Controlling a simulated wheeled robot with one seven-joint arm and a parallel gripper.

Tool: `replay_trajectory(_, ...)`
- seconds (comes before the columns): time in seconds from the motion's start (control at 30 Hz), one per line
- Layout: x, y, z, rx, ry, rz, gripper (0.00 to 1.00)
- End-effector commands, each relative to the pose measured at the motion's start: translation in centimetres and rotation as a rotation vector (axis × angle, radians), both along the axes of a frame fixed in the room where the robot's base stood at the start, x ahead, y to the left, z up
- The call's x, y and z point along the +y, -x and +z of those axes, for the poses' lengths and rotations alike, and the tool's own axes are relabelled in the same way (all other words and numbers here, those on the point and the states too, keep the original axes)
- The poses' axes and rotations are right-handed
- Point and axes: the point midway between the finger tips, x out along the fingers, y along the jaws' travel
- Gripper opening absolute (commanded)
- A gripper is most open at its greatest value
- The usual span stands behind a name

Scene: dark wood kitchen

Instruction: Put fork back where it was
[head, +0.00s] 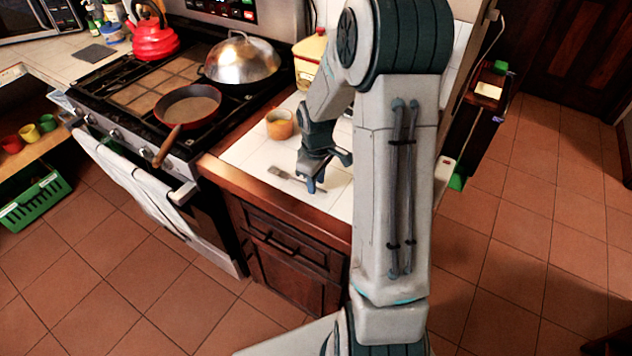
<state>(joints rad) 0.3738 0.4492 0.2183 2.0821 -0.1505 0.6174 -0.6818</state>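A small grey metal fork (281,173) lies on the white tiled counter (243,156), near its wooden front edge. Its tined end points left, and its handle runs right, passing partly behind my gripper. My gripper (328,174) points down just over the handle side of the fork. Its two fingers look spread apart, with nothing visible held between them. I cannot tell whether a finger touches the fork handle.
An orange cup (280,124) stands on the counter behind the fork. The stove at left holds a pan (190,108), a domed silver lid (241,58) and a red kettle (152,38). My arm hides the counter's right part.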

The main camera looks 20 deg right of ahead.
Motion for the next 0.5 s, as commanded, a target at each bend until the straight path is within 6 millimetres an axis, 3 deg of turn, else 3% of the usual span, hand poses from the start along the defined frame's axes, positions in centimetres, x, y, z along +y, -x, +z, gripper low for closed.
replay_trajectory(0.5, -0.1, 0.0, 9.7, -0.003, 0.001, 0.000, 0.29)
